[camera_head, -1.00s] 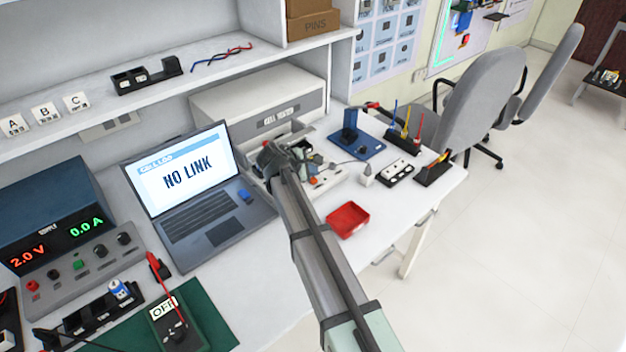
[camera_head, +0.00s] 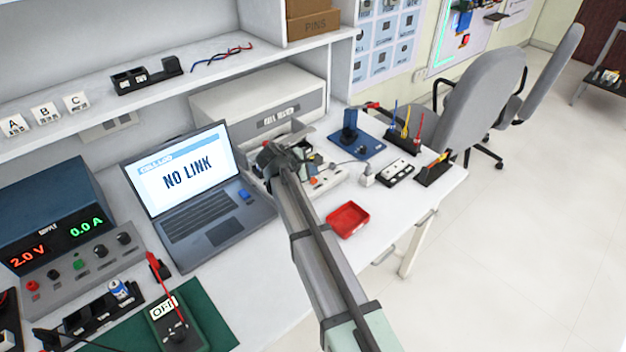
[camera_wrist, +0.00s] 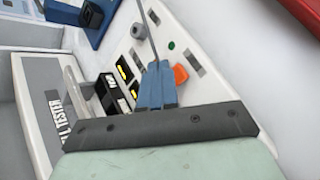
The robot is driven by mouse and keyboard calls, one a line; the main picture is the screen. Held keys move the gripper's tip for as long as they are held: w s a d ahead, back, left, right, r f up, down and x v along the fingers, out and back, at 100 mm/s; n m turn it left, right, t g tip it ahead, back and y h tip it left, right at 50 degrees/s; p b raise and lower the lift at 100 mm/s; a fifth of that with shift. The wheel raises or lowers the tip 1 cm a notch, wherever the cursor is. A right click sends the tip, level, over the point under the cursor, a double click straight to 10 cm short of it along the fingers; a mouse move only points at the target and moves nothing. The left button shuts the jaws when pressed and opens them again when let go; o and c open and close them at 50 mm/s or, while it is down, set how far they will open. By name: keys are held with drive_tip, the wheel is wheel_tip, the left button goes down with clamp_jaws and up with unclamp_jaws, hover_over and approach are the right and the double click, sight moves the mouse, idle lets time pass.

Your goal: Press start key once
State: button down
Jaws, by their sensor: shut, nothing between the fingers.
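The cell tester (camera_head: 250,97) is a pale box at the back of the bench, with a light control panel (camera_head: 328,180) in front. In the wrist view the panel (camera_wrist: 200,90) carries black blocks with yellow marks (camera_wrist: 124,76), an orange part (camera_wrist: 180,74), a green dot (camera_wrist: 171,46) and a grey knob (camera_wrist: 138,30). I cannot tell which is the start key; the small labels are unreadable. My gripper (camera_wrist: 158,66) is shut and empty, its blue-grey fingers over the panel beside the orange part. I cannot tell whether they touch it. My arm hides part of the panel in the head view.
A laptop (camera_head: 205,210) reading NO LINK stands left of my arm. A red tray (camera_head: 348,220) lies to its right. A blue stand (camera_head: 360,147), a white socket strip (camera_head: 396,173) and tool holders are farther right. A power supply (camera_head: 70,250) is at the left.

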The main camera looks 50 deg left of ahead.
drive_tip(key=shift+f, duration=0.2)
idle(0.6)
drive_tip(key=shift+f, duration=0.25)
drive_tip(key=shift+f, duration=0.45)
idle(0.9)
drive_tip(key=shift+r, duration=0.9)
drive_tip(key=shift+r, duration=0.15)
drive_tip(key=shift+r, duration=2.35)
